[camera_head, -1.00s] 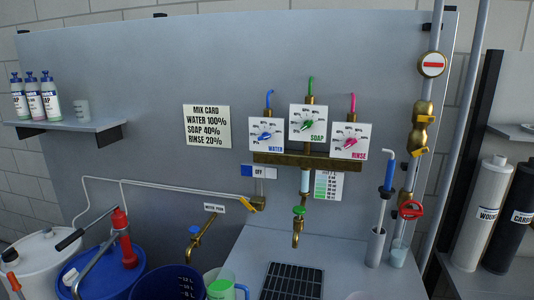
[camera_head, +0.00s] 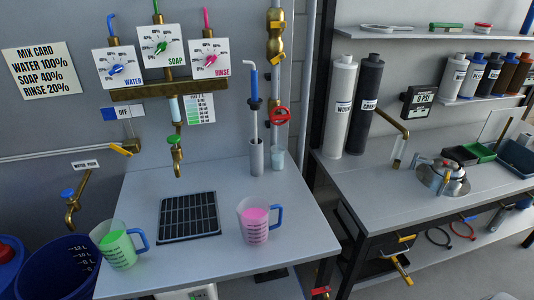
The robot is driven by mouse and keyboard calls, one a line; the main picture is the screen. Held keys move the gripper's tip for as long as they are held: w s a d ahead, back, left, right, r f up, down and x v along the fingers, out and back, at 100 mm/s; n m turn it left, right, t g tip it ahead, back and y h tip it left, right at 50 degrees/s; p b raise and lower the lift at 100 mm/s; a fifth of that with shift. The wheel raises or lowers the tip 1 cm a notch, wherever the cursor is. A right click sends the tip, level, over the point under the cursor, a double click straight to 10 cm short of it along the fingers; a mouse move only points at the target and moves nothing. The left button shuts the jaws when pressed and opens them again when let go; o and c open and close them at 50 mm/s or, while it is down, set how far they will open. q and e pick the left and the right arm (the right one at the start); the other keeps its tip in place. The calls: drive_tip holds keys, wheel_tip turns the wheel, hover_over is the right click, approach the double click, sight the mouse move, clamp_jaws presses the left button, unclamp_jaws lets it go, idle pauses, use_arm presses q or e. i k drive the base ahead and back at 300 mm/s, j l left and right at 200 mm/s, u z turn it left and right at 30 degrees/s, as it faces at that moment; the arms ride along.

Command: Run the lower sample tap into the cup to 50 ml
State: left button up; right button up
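A small clear cup (camera_head: 277,160) stands on the bench below this tap, beside a grey cylinder holding a blue-handled syringe-like tool (camera_head: 254,100). The cup looks pale bluish; its level and marks are too small to read. Neither of my grippers shows in the head view.
A green-filled jug (camera_head: 118,247) and a pink-filled jug (camera_head: 255,222) stand by the black drain grate (camera_head: 188,215). A brass tap (camera_head: 177,150) hangs above the grate. White and black canisters (camera_head: 366,105) stand on the right bench (camera_head: 360,185).

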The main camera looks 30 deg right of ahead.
sight(281, 56)
drive_tip(key=i+z, duration=0.2)
drive_tip(key=z, duration=0.2)
drive_tip(key=i+z, duration=0.2)
drive_tip(key=z, duration=0.2)
drive_tip(key=i+j+z, duration=0.15)
drive_tip(key=z, duration=0.25)
